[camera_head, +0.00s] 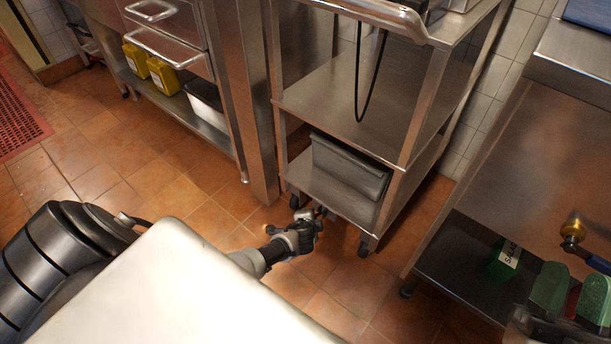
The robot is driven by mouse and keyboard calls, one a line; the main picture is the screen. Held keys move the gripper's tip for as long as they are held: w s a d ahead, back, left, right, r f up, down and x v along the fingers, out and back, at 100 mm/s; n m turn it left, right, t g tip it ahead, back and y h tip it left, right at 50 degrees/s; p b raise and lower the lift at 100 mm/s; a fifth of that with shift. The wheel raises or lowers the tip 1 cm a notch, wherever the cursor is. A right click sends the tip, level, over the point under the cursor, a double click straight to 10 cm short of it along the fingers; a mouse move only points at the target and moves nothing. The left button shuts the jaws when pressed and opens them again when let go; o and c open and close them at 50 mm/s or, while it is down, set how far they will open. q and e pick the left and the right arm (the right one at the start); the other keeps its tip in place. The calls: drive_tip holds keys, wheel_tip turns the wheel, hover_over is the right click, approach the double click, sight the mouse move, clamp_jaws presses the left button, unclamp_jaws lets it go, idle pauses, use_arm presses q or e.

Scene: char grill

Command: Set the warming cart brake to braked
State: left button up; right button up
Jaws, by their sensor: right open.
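The warming cart (345,105) is a steel cart with open shelves and a push handle (375,14) at the top. A front caster (366,244) shows under its right corner. Another caster (296,200) shows under its left side, just behind my right gripper. My right gripper (318,213) is low near the floor at the cart's lower front edge, close to that left caster. It is open; I cannot tell whether it touches the cart. The brake lever is too small or hidden to make out, so its setting is unclear. My left gripper is out of view.
A grey bin (348,165) sits on the cart's lower shelf, and a black cable loop (371,85) hangs in front. A steel counter (504,165) stands at right, drawers (170,50) at left. The tiled floor (170,185) between is clear.

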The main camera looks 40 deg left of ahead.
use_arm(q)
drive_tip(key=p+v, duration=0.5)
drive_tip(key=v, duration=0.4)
use_arm(e)
drive_tip(key=s+d+f+g+h, duration=0.1)
drive_tip(key=d+f+g+h, duration=0.2)
drive_tip(key=f+g, duration=1.1)
drive_tip(key=shift+s+f+m+h, duration=0.35)
drive_tip(key=shift+f+h, duration=0.1)
drive_tip(key=shift+h, duration=0.35)
drive_tip(key=shift+d, duration=0.1)
